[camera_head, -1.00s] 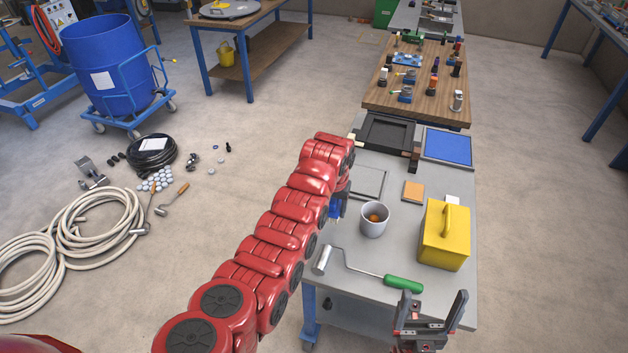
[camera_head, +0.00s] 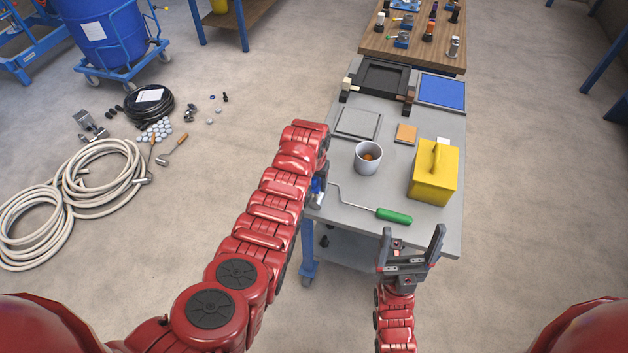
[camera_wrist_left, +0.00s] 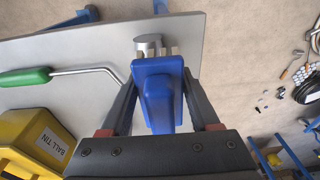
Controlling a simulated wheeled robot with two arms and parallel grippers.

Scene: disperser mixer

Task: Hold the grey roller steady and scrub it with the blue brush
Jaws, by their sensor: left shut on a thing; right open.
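The grey roller has a bent wire and a green handle (camera_head: 394,216) and lies on the grey table. Its grey head (camera_wrist_left: 148,42) shows in the left wrist view near the table edge; in the head view my left arm partly hides it. My left gripper (camera_head: 318,187) is shut on the blue brush (camera_wrist_left: 158,95), with its pale bristles beside the roller head. I cannot tell whether they touch. My right gripper (camera_head: 412,236) is open and empty, just in front of the table edge near the green handle, not holding the roller.
A white mug (camera_head: 368,158) with something orange inside stands behind the roller. A yellow ball tin (camera_head: 433,174) stands to the right. A black tray (camera_head: 383,78), a blue pad (camera_head: 442,91) and an orange block (camera_head: 406,134) lie farther back. The table edge is close to the roller head.

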